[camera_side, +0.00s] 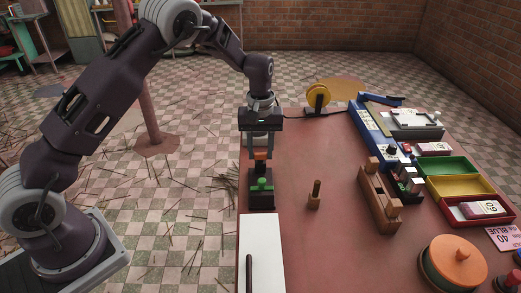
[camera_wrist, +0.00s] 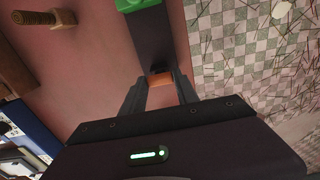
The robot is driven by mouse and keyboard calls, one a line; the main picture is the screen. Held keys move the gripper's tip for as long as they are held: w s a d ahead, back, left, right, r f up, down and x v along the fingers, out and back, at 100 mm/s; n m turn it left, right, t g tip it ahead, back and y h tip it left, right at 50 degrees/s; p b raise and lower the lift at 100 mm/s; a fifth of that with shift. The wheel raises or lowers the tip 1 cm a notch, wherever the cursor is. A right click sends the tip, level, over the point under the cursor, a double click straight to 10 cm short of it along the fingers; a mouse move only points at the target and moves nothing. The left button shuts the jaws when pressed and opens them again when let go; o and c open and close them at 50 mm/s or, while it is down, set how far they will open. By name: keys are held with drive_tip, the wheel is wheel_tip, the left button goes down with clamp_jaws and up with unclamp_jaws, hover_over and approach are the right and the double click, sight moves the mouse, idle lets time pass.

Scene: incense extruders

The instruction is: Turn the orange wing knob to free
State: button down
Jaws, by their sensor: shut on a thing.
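The orange wing knob (camera_side: 261,155) shows between the fingers of my gripper (camera_side: 260,150), on a dark device at the near-left part of the red table. In the wrist view the orange knob (camera_wrist: 161,79) sits between the two fingertips, with a finger on each side. My gripper points down and is shut on the knob. The fingers hide part of it, so its exact turn angle cannot be told. A green part (camera_side: 262,184) of the dark device (camera_side: 262,200) is in front of the knob; it also shows at the top of the wrist view (camera_wrist: 136,4).
A wooden peg on a base (camera_side: 315,195) and a wooden stand (camera_side: 379,196) are to the right. Green, yellow and red trays (camera_side: 462,187) lie farther right. A white sheet (camera_side: 261,255) with a dark rod is in front. The table between device and peg is clear.

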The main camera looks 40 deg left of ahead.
sight(261, 154)
drive_tip(key=shift+r, duration=0.1)
idle(0.3)
drive_tip(key=c, duration=0.9)
unclamp_jaws()
wheel_tip(261, 154, up, 7)
drive_tip(key=shift+r, duration=0.1)
